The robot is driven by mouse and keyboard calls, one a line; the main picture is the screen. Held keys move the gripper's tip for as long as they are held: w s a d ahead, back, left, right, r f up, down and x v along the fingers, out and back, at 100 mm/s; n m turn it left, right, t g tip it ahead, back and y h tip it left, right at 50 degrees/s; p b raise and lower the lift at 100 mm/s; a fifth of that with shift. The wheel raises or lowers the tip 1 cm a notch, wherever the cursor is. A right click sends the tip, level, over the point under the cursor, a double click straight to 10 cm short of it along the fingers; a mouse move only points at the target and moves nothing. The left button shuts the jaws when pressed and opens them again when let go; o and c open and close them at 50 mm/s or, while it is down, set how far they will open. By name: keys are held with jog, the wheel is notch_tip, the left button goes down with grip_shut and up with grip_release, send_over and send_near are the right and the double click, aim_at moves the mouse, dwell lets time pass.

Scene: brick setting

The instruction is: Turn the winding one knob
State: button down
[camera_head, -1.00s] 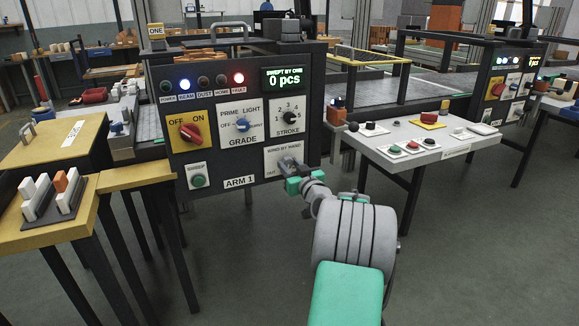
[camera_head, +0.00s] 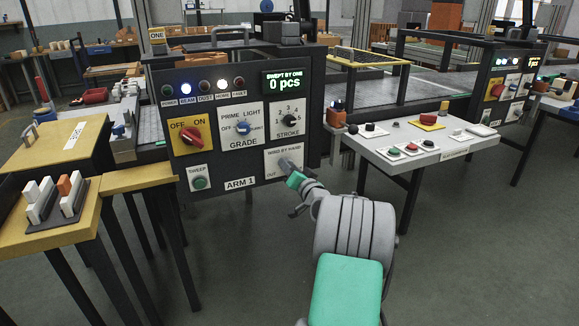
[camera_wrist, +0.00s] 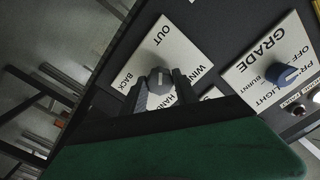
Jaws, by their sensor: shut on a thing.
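The wind-by-hand knob (camera_head: 283,163) is a small grey knob on a white plate (camera_head: 272,153) at the lower right of the dark ARM 1 panel. My gripper (camera_head: 286,170) is at this plate and hides much of the knob in the head view. In the wrist view, the round grey knob (camera_wrist: 160,76) sits between the two dark fingers of my gripper (camera_wrist: 160,86), which are shut on it. The plate's OUT and BACK lettering shows there.
The panel (camera_head: 225,82) also bears a red OFF/ON knob (camera_head: 192,134), a blue GRADE knob (camera_head: 241,127), a black STROKE knob (camera_head: 289,120) and a green SWEEP button (camera_head: 199,183). A white control table (camera_head: 395,152) stands to the right. Open floor lies below.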

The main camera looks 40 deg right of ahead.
jog(key=shift+m, duration=0.3)
jog(key=c, duration=0.9)
grip_release()
jog(key=shift+c, duration=0.2)
jog(key=shift+s, duration=0.1)
jog(key=p+v, duration=0.1)
jog(key=v, duration=0.6)
jog(key=shift+s+a, duration=0.2)
jog(key=shift+s, duration=0.1)
